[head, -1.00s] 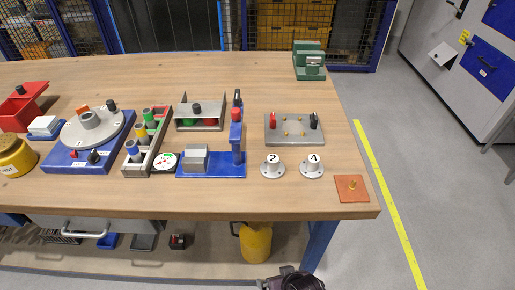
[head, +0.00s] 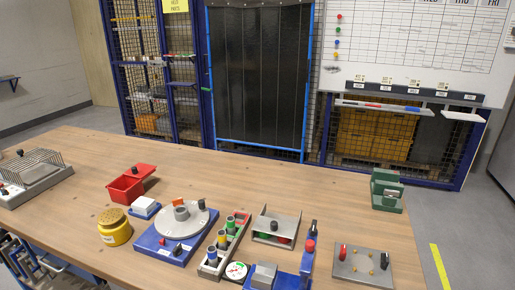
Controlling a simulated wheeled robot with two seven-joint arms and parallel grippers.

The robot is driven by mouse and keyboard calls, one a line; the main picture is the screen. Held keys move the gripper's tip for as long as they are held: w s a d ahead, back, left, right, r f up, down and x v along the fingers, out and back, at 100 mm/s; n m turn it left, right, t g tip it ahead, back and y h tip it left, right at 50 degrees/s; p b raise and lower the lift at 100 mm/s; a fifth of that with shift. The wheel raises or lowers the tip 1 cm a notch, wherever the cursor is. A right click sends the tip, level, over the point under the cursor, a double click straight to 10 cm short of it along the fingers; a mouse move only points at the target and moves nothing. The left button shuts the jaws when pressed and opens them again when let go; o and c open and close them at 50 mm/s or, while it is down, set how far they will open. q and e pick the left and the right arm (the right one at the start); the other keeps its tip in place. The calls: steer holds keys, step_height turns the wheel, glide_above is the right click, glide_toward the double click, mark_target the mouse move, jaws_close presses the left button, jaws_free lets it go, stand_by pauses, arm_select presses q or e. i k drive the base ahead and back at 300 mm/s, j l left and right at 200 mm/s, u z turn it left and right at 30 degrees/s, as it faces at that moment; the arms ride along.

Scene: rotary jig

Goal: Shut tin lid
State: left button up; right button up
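A red tin (head: 125,189) stands on the left part of the wooden table in the head view. Its red lid (head: 141,170) is tilted up and back at the right rear side, so the tin is open. A dark knob shows near the lid. I cannot make out the inside of the tin clearly. Neither of my grippers is in view.
A yellow jar (head: 116,234) stands in front of the tin, and a white block on a blue base (head: 145,208) is to its right. The blue rotary jig (head: 160,243) is further right. A wire rack (head: 38,172) is at the far left. Bare table lies behind the tin.

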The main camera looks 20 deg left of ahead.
mark_target(139, 170)
steer(key=u, duration=1.4)
